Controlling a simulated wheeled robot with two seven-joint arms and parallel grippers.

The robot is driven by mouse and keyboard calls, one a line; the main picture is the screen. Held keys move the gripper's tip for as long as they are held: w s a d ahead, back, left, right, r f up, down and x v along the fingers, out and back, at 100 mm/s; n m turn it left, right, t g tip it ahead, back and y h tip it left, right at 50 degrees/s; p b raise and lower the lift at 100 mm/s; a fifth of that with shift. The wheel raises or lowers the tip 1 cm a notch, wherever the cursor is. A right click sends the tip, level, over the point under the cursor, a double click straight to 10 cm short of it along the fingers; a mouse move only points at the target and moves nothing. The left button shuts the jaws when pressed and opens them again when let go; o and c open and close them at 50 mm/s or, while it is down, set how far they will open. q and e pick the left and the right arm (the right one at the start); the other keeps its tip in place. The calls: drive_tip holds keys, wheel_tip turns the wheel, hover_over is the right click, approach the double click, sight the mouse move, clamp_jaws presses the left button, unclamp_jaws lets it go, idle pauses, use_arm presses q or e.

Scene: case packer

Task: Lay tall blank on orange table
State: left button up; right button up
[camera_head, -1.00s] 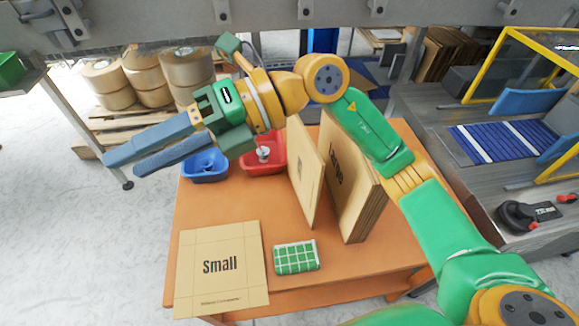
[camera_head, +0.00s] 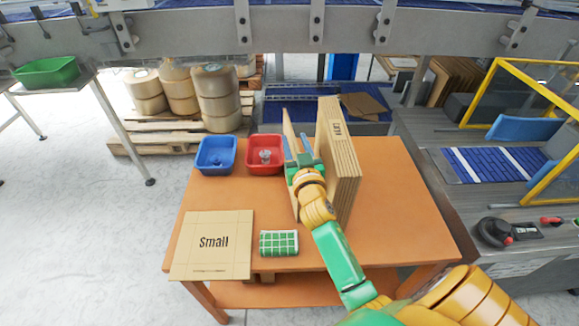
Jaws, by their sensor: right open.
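The orange table (camera_head: 390,215) stands in the middle of the view. A thin cardboard blank (camera_head: 289,124) stands upright on it, probably the tall blank; its label cannot be read. To its right a thicker stack of cardboard blanks (camera_head: 343,160) stands upright, with partly readable print. My right gripper (camera_head: 298,146) is open at the thin blank, fingers pointing away from me. Its hand and arm hide part of both. I cannot tell whether the thin blank is between the fingers. A flat blank marked "Small" (camera_head: 212,243) lies at the table's front left. My left gripper is out of view.
A blue bin (camera_head: 216,155) and a red bin (camera_head: 265,156) sit at the table's back left. A green checked cloth (camera_head: 279,243) lies right of the Small blank. The table's right side is clear. A conveyor beam (camera_head: 200,40) spans the back.

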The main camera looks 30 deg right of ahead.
drive_tip(key=shift+w+d+r, duration=0.15)
drive_tip(key=shift+w+d, duration=0.2)
drive_tip(key=shift+w, duration=0.25)
drive_tip(key=shift+a, duration=0.1)
clamp_jaws()
idle(0.9)
